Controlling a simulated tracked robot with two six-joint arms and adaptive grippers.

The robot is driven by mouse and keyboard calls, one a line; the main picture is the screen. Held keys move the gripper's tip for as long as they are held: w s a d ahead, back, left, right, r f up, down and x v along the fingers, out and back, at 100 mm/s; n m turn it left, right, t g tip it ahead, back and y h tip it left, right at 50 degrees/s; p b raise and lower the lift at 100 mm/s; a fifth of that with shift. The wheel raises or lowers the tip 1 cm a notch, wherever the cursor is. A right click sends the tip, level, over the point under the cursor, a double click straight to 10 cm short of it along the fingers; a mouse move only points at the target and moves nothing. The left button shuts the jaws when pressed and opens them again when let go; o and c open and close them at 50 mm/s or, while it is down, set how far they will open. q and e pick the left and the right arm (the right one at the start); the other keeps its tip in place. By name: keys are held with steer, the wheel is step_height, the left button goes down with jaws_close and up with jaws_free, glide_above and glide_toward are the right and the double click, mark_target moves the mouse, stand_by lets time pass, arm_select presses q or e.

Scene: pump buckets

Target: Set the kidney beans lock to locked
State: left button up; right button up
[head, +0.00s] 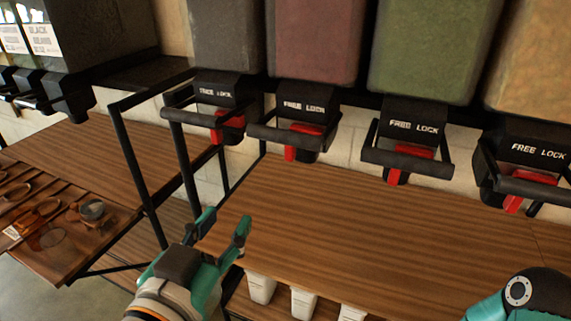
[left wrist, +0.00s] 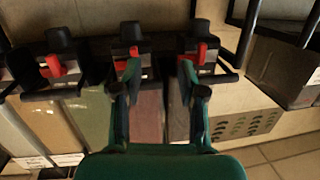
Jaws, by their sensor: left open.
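A maroon bin (head: 315,40) hangs in the row of dispensers; no name on it is readable, so I cannot confirm that it holds kidney beans. Its black valve head (head: 303,108) reads FREE LOCK and carries a red lever (head: 291,153), partly behind a black bar handle. My left gripper (head: 224,229) is open and empty, below and left of that lever, apart from it. In the left wrist view, the open fingers (left wrist: 160,78) frame the maroon bin (left wrist: 150,115), with a red lever (left wrist: 133,52) near the left finger. My right gripper is out of view.
Similar dispensers stand alongside: dark grey (head: 224,35), green (head: 425,50) and tan (head: 530,55), each with bar handle and red lever. A wooden counter (head: 400,230) lies below. White containers (head: 262,288) sit under its front edge. A black frame (head: 185,160) stands left.

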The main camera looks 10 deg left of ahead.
arm_select(q)
steer(key=s+d+r+t+h, duration=0.1)
steer(key=s+d+r+h, duration=0.1)
steer(key=s+r, duration=0.1)
steer(key=m+p, duration=0.1)
steer(key=p, duration=0.4)
glide_toward(288, 152)
steer(key=shift+h, duration=0.3)
steer(key=x, duration=0.9)
steer(key=shift+a+f+b, duration=0.1)
steer(key=shift+a+b, duration=0.1)
steer(key=shift+b, duration=0.15)
steer(key=shift+s, duration=0.1)
jaws_close()
